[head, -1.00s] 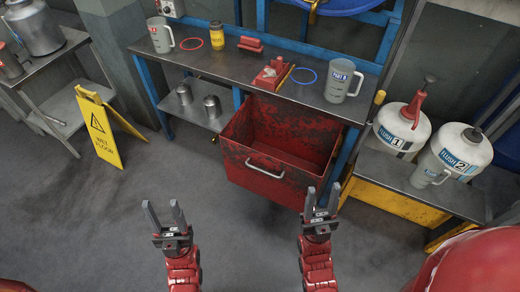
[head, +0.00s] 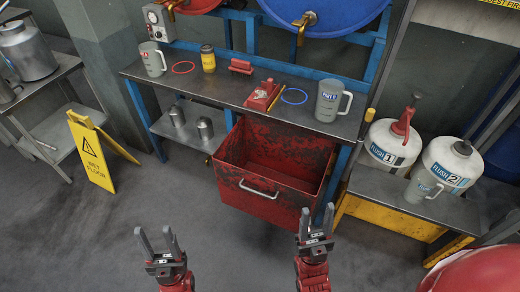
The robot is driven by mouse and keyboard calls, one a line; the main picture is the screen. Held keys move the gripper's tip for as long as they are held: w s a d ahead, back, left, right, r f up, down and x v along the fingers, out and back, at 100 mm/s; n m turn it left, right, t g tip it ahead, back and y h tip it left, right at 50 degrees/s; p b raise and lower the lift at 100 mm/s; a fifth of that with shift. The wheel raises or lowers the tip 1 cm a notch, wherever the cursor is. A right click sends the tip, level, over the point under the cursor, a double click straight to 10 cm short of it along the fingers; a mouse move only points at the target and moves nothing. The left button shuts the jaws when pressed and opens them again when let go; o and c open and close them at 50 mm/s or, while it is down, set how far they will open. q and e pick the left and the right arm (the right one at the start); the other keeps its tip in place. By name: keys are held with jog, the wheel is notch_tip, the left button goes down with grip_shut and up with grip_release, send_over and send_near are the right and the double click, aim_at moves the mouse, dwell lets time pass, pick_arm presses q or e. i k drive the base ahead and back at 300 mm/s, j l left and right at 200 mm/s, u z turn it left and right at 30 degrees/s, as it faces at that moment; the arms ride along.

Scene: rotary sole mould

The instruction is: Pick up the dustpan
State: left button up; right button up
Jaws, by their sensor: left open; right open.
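A red, flat, pan-like thing with a yellow edge, which looks like the dustpan (head: 261,96), lies on the grey workbench (head: 218,92) near its middle. Something pale shows on it. A small red block-like thing (head: 241,66), perhaps a brush, lies behind it. My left gripper (head: 154,236) is open and empty, low in the picture over the floor. My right gripper (head: 316,221) is open and empty, just before the bin's front right corner in the picture. Both are well apart from the dustpan.
A red bin (head: 245,190) stands open below the bench front. Jugs (head: 328,102), a yellow jar (head: 208,58) and red and blue rings (head: 294,96) are on the bench. A wet-floor sign (head: 92,152) stands left; flush containers (head: 390,145) stand right. Floor at front left is clear.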

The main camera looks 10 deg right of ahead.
aim_at(262, 99)
jog(key=i, duration=1.15)
